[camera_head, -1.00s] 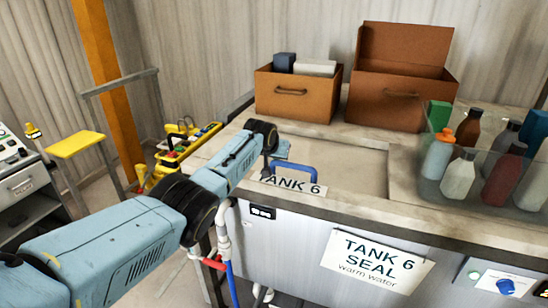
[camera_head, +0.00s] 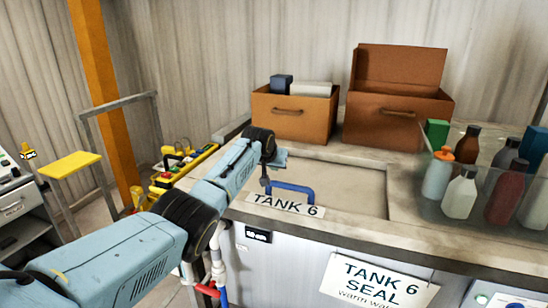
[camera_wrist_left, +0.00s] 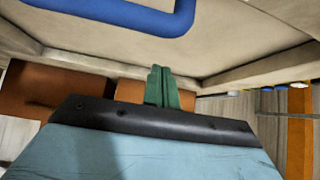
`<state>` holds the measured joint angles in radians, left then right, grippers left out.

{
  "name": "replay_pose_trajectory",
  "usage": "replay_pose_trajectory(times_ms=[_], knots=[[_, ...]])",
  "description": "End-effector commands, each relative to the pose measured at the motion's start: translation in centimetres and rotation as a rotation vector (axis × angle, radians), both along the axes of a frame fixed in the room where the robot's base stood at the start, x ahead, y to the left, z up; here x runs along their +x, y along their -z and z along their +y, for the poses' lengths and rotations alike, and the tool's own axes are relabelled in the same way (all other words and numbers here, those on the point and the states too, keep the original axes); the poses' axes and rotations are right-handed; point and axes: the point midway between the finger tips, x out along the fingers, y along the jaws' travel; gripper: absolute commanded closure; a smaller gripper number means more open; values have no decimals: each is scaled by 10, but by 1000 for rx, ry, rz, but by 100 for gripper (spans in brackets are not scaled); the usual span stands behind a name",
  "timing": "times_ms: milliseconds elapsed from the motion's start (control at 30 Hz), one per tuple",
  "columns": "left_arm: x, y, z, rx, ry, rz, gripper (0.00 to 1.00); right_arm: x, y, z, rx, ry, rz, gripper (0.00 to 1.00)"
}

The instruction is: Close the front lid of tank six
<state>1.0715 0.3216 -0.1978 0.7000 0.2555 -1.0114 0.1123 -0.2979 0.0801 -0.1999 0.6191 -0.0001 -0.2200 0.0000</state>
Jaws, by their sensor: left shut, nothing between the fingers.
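The front lid of tank six (camera_head: 345,185) is a pale flat panel framed by the worktop rim, with a blue bar handle (camera_head: 292,187) near its front edge. It lies about level with the worktop; I cannot tell whether it is fully seated. A "TANK 6" label (camera_head: 286,205) is in front of the handle. My left gripper (camera_head: 265,182) is over the lid's left part, just left of the handle, shut and empty. In the left wrist view its green fingers (camera_wrist_left: 162,88) are together, apart from the blue handle (camera_wrist_left: 130,14). My right gripper is out of view.
Two brown boxes (camera_head: 292,117) (camera_head: 384,121) stand behind the lid. A clear bin (camera_head: 455,205) with several bottles is at the right. A "TANK 6 SEAL" sign (camera_head: 378,283) hangs on the tank front. A yellow tray of tools (camera_head: 185,165) and a yellow step (camera_head: 68,165) are at the left.

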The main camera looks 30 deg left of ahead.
Motion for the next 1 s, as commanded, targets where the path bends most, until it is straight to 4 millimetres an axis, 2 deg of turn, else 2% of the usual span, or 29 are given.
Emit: replay_pose_trajectory(times_ms=[100, 633, 1000], knots=[[-7, -9, -4, 2, 4, -2, 100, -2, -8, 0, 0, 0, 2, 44], [-46, -52, -13, 1, 4, -4, 100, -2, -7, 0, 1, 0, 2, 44], [-55, -61, -15, 0, 3, -1, 100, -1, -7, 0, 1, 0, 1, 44]])
